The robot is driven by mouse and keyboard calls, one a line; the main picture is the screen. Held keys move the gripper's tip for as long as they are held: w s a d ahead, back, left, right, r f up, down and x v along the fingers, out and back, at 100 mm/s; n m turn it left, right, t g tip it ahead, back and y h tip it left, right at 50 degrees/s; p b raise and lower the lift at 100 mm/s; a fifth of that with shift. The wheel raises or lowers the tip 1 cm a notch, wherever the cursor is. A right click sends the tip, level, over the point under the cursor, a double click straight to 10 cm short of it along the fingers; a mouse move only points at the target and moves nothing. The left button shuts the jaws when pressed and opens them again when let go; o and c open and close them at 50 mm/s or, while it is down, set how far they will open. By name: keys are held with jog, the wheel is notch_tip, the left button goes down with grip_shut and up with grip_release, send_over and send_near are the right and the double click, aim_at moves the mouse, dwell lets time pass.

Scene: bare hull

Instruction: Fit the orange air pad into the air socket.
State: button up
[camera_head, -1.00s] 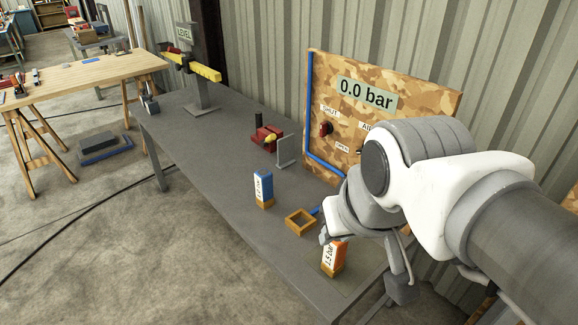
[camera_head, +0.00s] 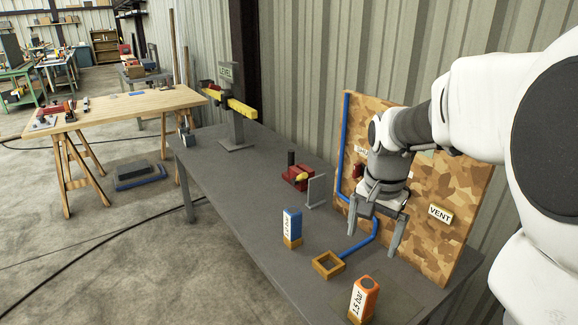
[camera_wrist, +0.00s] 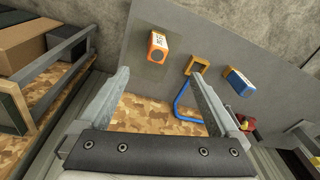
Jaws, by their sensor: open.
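The orange air pad (camera_head: 364,300), a block with an orange top and a white "1.5 bar" label, stands upright on the grey bench near its front end. It also shows in the wrist view (camera_wrist: 157,46). The air socket (camera_head: 321,271) is an empty square wooden frame on the bench, with a blue hose joined to it; the wrist view shows it too (camera_wrist: 189,66). My gripper (camera_head: 374,243) is open and empty above the bench, in front of the camouflage board. Its fingers point down, behind the orange pad and apart from it. The wrist view shows both fingers (camera_wrist: 160,76) spread.
A blue pad (camera_head: 292,224) stands beyond the socket. A red vise-like tool (camera_head: 298,178) and a small grey upright plate (camera_head: 315,190) sit farther back. The camouflage board (camera_head: 440,245), with a VENT label, bounds the bench on the right. A level stand (camera_head: 237,130) is at the far end.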

aim_at(365, 293)
jog(key=w+d+f+m+g, duration=0.1)
jog(key=w+d+f+m, duration=0.3)
jog(key=f, duration=0.3)
jog(key=shift+n, duration=0.5)
jog(key=f+b, duration=0.1)
jog(key=f, duration=0.4)
jog(key=f+b, duration=0.1)
jog(key=f, duration=0.5)
jog(key=f+b, duration=0.1)
jog(key=f, duration=0.5)
jog(key=shift+w+a, duration=0.15)
jog(key=shift+a, duration=0.15)
grip_shut()
